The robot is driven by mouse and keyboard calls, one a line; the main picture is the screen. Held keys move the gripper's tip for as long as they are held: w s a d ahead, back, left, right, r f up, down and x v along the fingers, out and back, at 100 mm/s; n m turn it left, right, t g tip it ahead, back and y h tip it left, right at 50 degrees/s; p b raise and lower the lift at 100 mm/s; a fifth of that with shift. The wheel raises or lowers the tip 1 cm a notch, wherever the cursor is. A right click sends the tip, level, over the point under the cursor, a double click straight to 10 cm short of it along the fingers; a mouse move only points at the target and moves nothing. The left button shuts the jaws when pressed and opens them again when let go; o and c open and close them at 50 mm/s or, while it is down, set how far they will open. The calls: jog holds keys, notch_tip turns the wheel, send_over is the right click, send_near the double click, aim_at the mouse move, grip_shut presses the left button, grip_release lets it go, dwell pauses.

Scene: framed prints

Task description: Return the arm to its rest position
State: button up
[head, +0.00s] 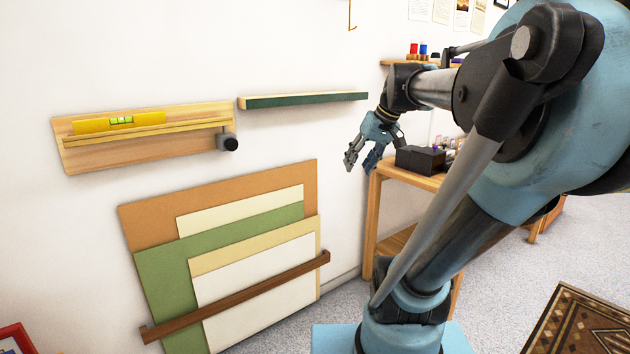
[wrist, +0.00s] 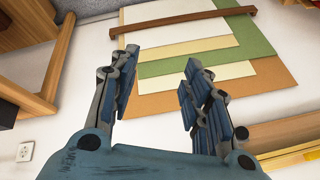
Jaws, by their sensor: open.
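My gripper (head: 362,160) hangs at the end of my raised arm, in front of the white wall and left of a wooden table. Its fingers point down and are spread apart with nothing between them. In the wrist view my gripper (wrist: 155,85) also shows open and empty, with the wall and leaning boards beyond it. My arm (head: 437,88) reaches left from the large blue joint at the right of the head view.
A wooden table (head: 377,205) holding a black box (head: 420,160) stands beside the gripper. A green-fronted ledge (head: 305,99) and a shelf with a yellow level (head: 92,125) are on the wall. Boards (head: 218,240) lean behind a brown rail (head: 255,290). A patterned rug (head: 575,325) lies at lower right.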

jog(key=s+d+f+m+h, duration=0.1)
jog(key=s+d+f+h, duration=0.1)
jog(key=s+f, duration=0.5)
jog(key=s+d+f+m+g+h, duration=0.1)
jog(key=s+d+f, duration=0.3)
jog(key=s+f, duration=0.4)
notch_tip(320, 180, down, 7)
jog(key=shift+s+f+m+g+h, duration=0.15)
jog(key=shift+s+m+g+h, duration=0.15)
jog(key=shift+m+h, duration=0.15)
jog(key=shift+w, duration=0.1)
jog(key=shift+w+f, duration=0.2)
jog(key=shift+w, duration=0.25)
